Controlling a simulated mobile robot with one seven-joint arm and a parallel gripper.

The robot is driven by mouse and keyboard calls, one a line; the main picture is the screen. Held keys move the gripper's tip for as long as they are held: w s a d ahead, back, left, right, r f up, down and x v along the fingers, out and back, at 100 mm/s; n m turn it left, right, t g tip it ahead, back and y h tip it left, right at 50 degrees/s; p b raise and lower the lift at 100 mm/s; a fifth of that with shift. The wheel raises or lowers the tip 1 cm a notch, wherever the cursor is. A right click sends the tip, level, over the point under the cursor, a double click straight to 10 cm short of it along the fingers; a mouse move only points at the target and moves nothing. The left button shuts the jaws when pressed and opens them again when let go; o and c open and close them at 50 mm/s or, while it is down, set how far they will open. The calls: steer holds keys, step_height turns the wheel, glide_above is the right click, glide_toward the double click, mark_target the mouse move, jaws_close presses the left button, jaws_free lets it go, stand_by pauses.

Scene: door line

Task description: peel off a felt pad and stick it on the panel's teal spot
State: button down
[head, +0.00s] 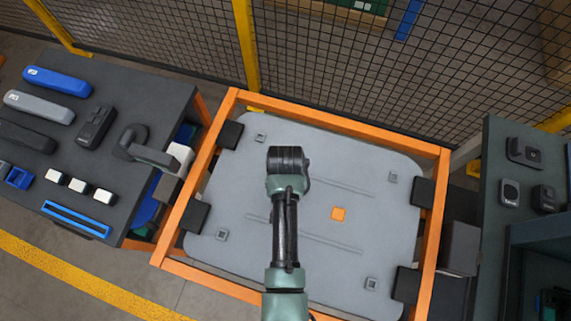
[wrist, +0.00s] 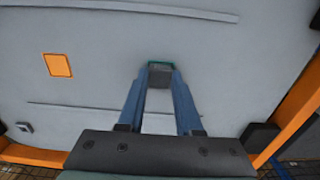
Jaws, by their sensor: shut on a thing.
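My gripper (wrist: 160,82) is shut on a small dark grey felt pad (wrist: 159,77), held between the tips of its two blue fingers. The teal spot (wrist: 160,64) shows in the wrist view as a thin teal edge just beyond the pad; the pad and fingertips hide the rest of it. I cannot tell whether the pad touches the panel. The light grey panel (head: 250,190) lies in an orange frame; it also fills the wrist view (wrist: 200,60). In the head view my arm covers the fingers, the pad and the teal spot.
An orange spot (head: 338,213) is on the panel, right of my arm in the head view. Dark clamps (head: 195,217) line the frame (head: 300,113). A dark table (head: 75,135) with tools and white-topped blocks is at left; another bench (head: 495,150) is at right. A mesh fence stands behind.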

stand_by(0.4)
steer(key=c, duration=0.5)
jaws_free()
steer(key=shift+f, duration=0.1)
step_height(320, 180, up, 13)
steer(key=b, duration=0.1)
